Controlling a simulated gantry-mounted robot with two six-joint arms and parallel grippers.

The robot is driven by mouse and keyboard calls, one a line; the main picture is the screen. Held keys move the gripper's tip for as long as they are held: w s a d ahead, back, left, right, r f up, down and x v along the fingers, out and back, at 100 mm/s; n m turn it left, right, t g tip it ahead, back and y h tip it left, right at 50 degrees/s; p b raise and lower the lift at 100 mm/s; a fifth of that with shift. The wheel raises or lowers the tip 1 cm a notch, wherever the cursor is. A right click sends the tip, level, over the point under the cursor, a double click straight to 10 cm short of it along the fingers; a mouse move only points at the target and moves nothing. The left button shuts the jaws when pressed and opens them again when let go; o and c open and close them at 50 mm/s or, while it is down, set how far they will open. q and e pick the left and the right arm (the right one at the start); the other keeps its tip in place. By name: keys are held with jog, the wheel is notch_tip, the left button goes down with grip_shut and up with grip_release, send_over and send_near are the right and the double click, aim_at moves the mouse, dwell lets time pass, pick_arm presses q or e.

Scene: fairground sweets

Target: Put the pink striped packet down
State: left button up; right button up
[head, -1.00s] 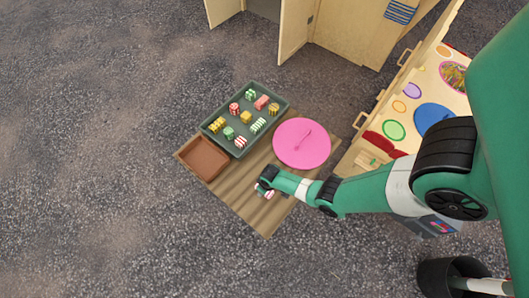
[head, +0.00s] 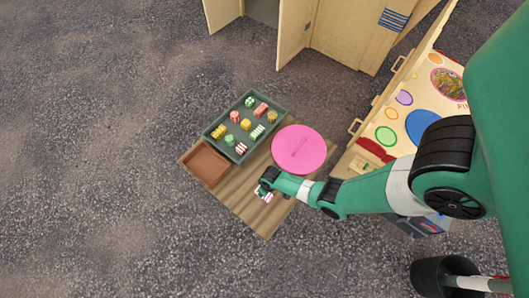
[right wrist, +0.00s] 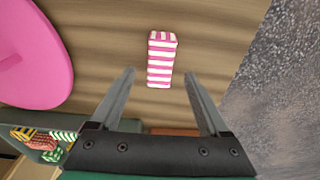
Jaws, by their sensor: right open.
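The pink striped packet (right wrist: 161,60), pink and white, lies on the wooden board (right wrist: 110,60) in the right wrist view. My right gripper (right wrist: 159,78) is open, its two fingers apart, with the packet lying beyond and between the fingertips and touching neither in the picture. In the head view my right gripper (head: 265,187) is over the front part of the board, with the packet (head: 264,196) showing just below it, partly hidden by the gripper. My left gripper is not in view.
A round pink lid-like disc (head: 299,150) lies beside the gripper. A green tray (head: 215,143) holds several striped sweets. An empty brown tray (head: 205,164) is at the board's left. A wooden stall with coloured ovals (head: 385,136) stands to the right.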

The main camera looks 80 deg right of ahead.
pick_arm(q)
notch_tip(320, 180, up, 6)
jog(key=p, duration=0.4)
pick_arm(e)
jog(key=r, duration=0.6)
jog(key=shift+s+a, duration=0.2)
jog(key=shift+s, duration=0.15)
jog(key=shift+w, duration=0.1)
